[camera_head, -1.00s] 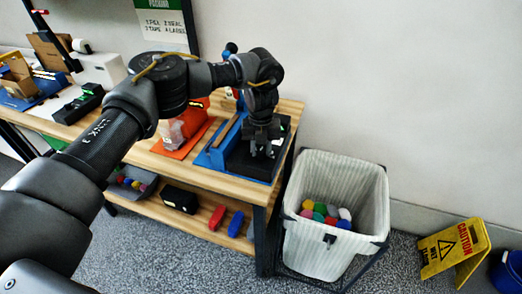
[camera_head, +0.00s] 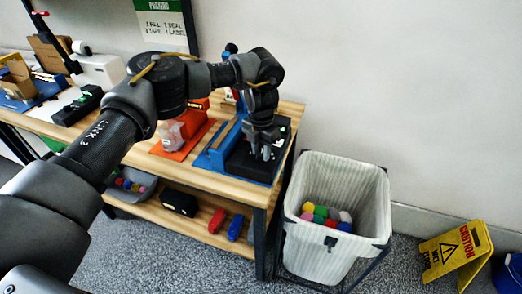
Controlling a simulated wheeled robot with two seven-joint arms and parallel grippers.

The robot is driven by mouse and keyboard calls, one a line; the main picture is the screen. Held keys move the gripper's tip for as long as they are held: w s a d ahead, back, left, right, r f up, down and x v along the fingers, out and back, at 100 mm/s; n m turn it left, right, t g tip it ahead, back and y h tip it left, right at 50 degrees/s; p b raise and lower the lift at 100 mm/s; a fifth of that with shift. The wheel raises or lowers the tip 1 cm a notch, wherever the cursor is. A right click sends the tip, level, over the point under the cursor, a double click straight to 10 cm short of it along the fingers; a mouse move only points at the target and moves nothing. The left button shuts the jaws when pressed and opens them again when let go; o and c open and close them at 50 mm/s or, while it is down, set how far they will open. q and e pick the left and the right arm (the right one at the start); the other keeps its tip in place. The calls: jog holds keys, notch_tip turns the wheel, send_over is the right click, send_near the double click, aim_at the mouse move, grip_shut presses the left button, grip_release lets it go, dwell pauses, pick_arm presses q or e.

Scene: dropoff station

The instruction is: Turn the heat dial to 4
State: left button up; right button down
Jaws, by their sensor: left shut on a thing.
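The heat dial's device is a black box (camera_head: 243,162) on a blue base at the right end of the wooden bench. My left gripper (camera_head: 267,153) points down at the top of this box, its fingers shut on the heat dial. The dial itself is hidden by the fingers, and its numbers cannot be read. A small green mark shows on the box beside the gripper. My right gripper is not in view.
An orange unit (camera_head: 168,154) stands left of the blue base. A striped bin (camera_head: 312,260) with several coloured items stands right of the bench. A yellow wet-floor sign (camera_head: 452,250) is at the far right.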

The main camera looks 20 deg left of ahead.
aim_at(261, 153)
pick_arm(q)
jog(key=shift+r, duration=0.1)
dwell(0.3)
jog(key=o, duration=1)
jog(key=shift+c, duration=0.2)
jog(key=shift+w+r, duration=0.1)
jog(key=shift+r, duration=0.4)
notch_tip(261, 153, up, 10)
jog(key=shift+f+b, duration=0.15)
jog(key=shift+b, duration=0.25)
